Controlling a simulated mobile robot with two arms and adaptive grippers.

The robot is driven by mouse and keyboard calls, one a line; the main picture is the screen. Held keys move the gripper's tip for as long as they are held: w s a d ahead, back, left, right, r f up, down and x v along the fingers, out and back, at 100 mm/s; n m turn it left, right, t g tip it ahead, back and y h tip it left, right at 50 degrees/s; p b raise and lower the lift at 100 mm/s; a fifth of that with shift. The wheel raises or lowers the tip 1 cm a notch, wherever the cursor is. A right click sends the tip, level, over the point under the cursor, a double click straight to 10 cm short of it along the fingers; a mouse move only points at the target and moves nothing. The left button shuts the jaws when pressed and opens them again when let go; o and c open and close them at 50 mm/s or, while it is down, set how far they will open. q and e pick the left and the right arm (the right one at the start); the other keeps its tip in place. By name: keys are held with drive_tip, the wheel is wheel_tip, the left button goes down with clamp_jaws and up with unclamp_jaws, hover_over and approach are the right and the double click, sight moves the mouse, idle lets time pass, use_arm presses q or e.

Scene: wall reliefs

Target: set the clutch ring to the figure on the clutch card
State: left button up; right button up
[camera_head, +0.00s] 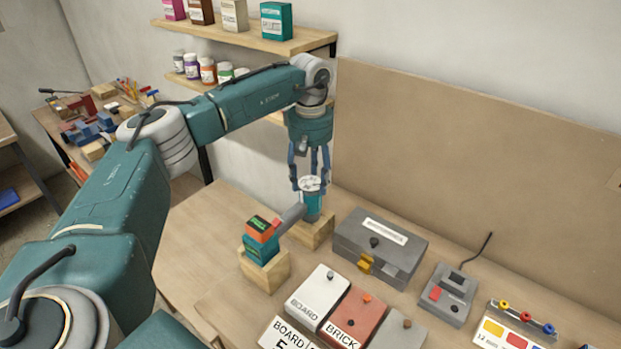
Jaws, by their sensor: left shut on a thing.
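A drill (311,208) with a teal body stands nose up in a wooden block (318,232). Its grey handle (291,217) runs left to an orange and teal battery end (260,240) on a second block. The clutch ring (312,184), pale with dark marks, is at the top of the drill. My left gripper (310,180) comes down from above and is shut on the ring; its figures are too small to read. A white card (287,335) at the bottom edge starts with "BOARD"; it is cut off, and I cannot tell its figure. My right gripper is not in view.
Boxes marked BOARD (318,295) and BRICK (352,317) lie in front of the drill, with a grey box (405,335) beside them. A dark grey case (385,250) stands to its right, then a small corded device (447,294). A wall board (450,150) rises behind.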

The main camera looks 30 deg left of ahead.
use_arm(q)
drive_tip(key=n, duration=0.4)
drive_tip(key=shift+d+f, duration=0.1)
drive_tip(key=n, duration=0.8)
drive_tip(key=shift+w+n+b, duration=0.1)
drive_tip(key=shift+n+b, duration=0.2)
drive_tip(key=n, duration=0.4)
drive_tip(key=shift+n, duration=0.3)
drive_tip(key=n, duration=0.3)
drive_tip(key=shift+w+r+n, duration=0.15)
drive_tip(key=shift+r+n, duration=0.05)
drive_tip(key=shift+n, duration=0.1)
drive_tip(key=n, duration=0.4)
drive_tip(key=shift+w+n, duration=0.15)
drive_tip(key=shift+n, duration=0.15)
drive_tip(key=n, duration=0.4)
drive_tip(key=shift+a, duration=0.3)
drive_tip(key=shift+a+n, duration=0.1)
drive_tip(key=shift+n, duration=1.9)
